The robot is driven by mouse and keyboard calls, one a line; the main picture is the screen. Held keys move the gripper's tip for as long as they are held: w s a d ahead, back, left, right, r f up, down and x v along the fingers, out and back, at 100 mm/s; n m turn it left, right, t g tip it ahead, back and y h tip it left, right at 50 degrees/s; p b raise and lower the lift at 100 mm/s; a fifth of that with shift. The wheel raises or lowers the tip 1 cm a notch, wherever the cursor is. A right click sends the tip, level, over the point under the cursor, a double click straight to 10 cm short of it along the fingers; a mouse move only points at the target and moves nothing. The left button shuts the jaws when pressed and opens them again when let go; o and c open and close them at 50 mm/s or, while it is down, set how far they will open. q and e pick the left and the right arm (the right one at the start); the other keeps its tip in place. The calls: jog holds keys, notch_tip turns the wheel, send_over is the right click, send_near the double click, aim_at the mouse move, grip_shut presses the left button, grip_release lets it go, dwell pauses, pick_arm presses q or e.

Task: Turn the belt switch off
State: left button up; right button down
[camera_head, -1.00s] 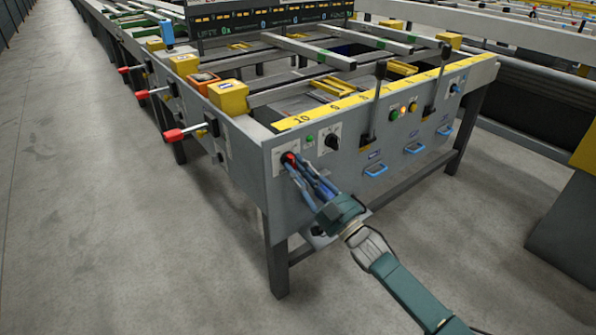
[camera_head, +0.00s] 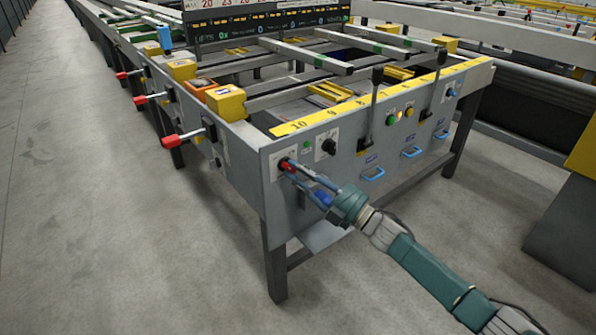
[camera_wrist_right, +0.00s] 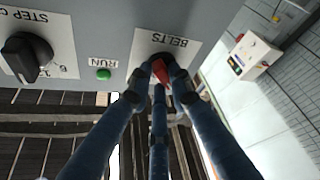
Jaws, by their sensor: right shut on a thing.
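The belt switch is a red knob on a white plate labelled BELTS (camera_wrist_right: 178,43), on the left end of the table's front panel. In the head view the red knob (camera_head: 286,166) shows at the fingertips of my right gripper (camera_head: 290,167). In the right wrist view the blue fingers close around the red knob (camera_wrist_right: 159,70) from both sides, and a third finger lies below it. The fingers hide part of the knob, and it appears tilted in the wrist view. My left gripper is in no view.
A green RUN lamp (camera_head: 306,146) and a black STEP knob (camera_head: 328,146) sit just right of the switch. Upright black levers (camera_head: 371,105) and blue handles (camera_head: 373,174) are farther right. Red-tipped levers (camera_head: 178,137) stick out on the left side. The floor in front is clear.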

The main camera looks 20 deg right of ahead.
dwell(0.4)
jog(key=c, duration=1.6)
grip_release()
jog(key=shift+o, duration=0.2)
jog(key=v, duration=1.2)
